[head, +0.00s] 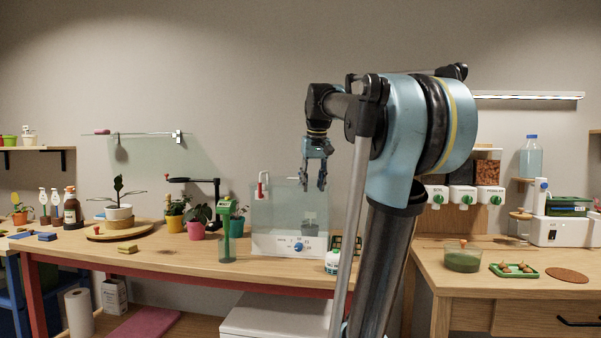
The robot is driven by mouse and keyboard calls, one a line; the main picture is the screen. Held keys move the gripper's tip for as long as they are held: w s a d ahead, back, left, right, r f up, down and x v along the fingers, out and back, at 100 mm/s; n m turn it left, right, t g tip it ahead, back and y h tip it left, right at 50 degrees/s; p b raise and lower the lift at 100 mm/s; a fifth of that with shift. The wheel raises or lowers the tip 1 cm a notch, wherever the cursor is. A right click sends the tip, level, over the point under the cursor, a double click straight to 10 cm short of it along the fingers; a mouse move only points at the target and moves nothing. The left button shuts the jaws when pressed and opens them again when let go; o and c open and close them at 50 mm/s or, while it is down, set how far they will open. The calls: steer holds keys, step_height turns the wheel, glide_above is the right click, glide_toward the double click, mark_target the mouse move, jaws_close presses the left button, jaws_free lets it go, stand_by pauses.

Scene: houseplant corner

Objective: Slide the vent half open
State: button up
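No vent or slider can be made out clearly at this size. My gripper (314,186) points down, fingers apart and empty. In the picture it overlaps the upper right of the box; I cannot tell its exact distance from it.
A green device (226,232), a pink pot (196,229) and a black lamp (196,182) stand left of the box. My arm hides the gap between tables.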

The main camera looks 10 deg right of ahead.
steer(key=w+r+t, duration=0.1)
steer(key=w+r, duration=1.7)
steer(key=r, duration=0.1)
steer(key=x, duration=1.7)
steer(key=shift+s+f, duration=0.1)
steer(key=shift+f, duration=0.15)
steer(key=shift+c, duration=0.4)
jaws_close()
